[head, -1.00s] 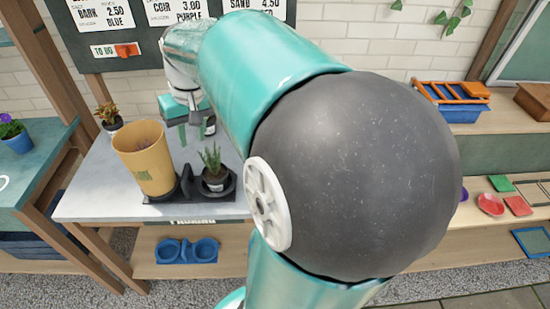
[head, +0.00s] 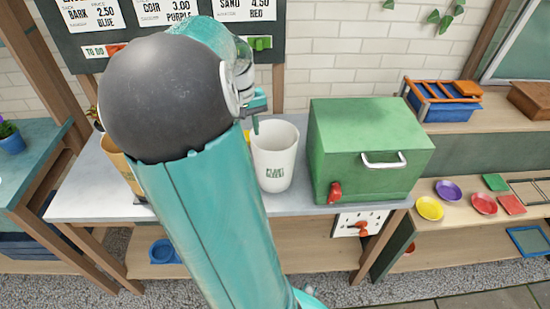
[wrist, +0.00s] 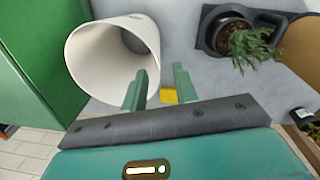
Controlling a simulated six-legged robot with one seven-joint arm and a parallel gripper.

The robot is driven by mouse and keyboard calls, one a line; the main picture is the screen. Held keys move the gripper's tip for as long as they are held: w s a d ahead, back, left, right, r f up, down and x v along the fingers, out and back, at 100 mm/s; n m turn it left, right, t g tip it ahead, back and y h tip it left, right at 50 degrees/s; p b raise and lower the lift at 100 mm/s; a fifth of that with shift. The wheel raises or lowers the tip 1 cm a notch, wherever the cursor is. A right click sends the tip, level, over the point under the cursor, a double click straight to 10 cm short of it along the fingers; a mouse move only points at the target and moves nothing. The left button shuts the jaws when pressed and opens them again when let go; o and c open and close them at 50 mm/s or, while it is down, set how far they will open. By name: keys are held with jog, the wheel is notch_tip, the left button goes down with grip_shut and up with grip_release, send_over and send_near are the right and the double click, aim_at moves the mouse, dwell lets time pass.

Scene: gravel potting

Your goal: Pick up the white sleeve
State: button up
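The white sleeve (head: 274,165), a tapered open-topped cup with green lettering, stands upright on the grey table left of the green box. My gripper (head: 256,125) is at the sleeve's upper left rim in the head view, partly hidden by my arm. In the wrist view, the sleeve (wrist: 115,50) shows its open mouth, and my gripper (wrist: 160,69) has its two fingers apart. One finger overlaps the sleeve's rim and the other is just outside it. I cannot tell whether the first finger is inside the sleeve or above it.
The green box (head: 365,145) with a handle and red tap stands right of the sleeve. A potted plant (wrist: 232,32) in a black holder and the tan sleeve (wrist: 302,45) are on the other side. A small yellow item (wrist: 169,96) lies near the sleeve.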

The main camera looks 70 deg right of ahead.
aim_at(251, 142)
jog(key=f, duration=0.5)
jog(key=shift+s+d+f, duration=0.15)
jog(key=shift+s+f, duration=0.05)
jog(key=shift+s, duration=0.1)
grip_shut()
